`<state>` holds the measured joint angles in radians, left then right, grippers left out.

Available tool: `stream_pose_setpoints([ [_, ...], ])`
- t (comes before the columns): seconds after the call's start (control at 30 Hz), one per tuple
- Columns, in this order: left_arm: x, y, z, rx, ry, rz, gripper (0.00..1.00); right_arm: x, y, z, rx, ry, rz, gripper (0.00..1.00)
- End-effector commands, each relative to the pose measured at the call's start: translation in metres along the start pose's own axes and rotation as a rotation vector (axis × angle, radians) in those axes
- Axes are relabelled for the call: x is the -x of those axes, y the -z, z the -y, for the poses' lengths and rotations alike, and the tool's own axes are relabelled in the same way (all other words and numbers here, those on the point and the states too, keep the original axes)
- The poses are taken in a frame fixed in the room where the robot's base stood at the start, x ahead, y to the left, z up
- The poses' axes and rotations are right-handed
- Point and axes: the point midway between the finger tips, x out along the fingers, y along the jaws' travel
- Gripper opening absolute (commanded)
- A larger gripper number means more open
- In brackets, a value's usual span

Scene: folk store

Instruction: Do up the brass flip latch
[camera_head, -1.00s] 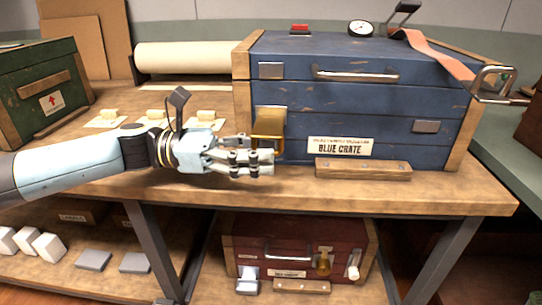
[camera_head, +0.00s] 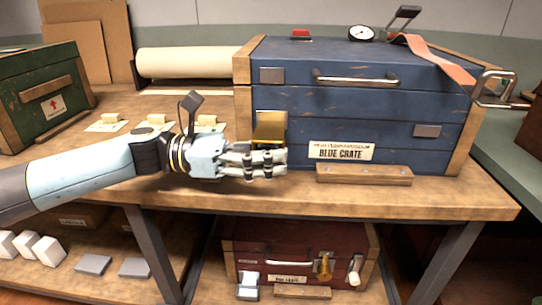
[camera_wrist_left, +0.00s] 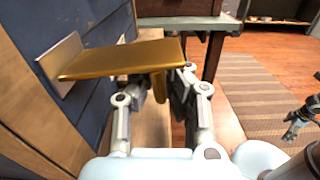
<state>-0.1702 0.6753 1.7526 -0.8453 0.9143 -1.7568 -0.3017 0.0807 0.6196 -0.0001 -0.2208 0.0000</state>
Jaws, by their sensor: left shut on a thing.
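The blue crate (camera_head: 345,110) stands on the wooden bench with its lid down. The brass flip latch (camera_head: 270,130) is at the left of its front, below a bare metal plate (camera_head: 271,75) on the lid. In the left wrist view the brass flap (camera_wrist_left: 125,58) sticks out from its mount on the crate's front. My left gripper (camera_head: 280,165) is shut on the latch at its outer end, with the fingers below the flap. The exact finger contact is partly hidden. What looks like my right gripper (camera_wrist_left: 298,122) is small at the right of the wrist view.
A red crate (camera_head: 300,250) sits on the shelf below. A green crate (camera_head: 45,95) stands at the left.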

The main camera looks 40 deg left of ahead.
Motion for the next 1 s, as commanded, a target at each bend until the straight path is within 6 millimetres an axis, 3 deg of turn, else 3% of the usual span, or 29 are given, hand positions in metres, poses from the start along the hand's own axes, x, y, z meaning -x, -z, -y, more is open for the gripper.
stream_pose_setpoints([
  [0.47,0.000,-0.006,0.003,0.066,0.004,-0.001,0.00,0.006,0.003,0.000,0.000,0.000,-0.005,1.00],
  [1.0,0.000,-0.044,0.003,0.513,0.005,0.002,0.00,0.036,0.014,-0.002,-0.002,0.000,-0.020,1.00],
])
